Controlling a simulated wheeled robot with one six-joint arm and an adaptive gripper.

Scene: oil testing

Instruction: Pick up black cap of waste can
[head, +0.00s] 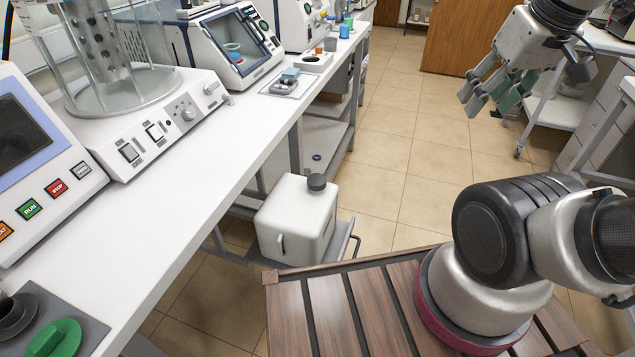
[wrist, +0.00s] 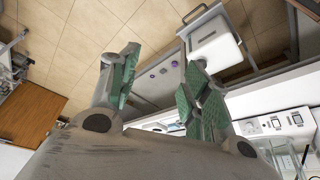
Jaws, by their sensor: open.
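The waste can (head: 296,225) is a white box-shaped can on a low shelf below the bench, at the centre of the head view. Its black cap (head: 317,183) sits on top at the back right. The can also shows in the wrist view (wrist: 213,40), with the cap (wrist: 209,34) small on its top. My gripper (head: 487,98) is at the upper right of the head view, raised over the floor and well apart from the can. In the wrist view its green-padded fingers (wrist: 158,88) are spread, with nothing between them.
A long white bench (head: 215,150) with instruments runs along the left. A white cart (head: 551,108) and drawers stand at the right. A wooden slatted platform (head: 345,305) is in front. Tiled floor (head: 405,170) lies open between bench and cart.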

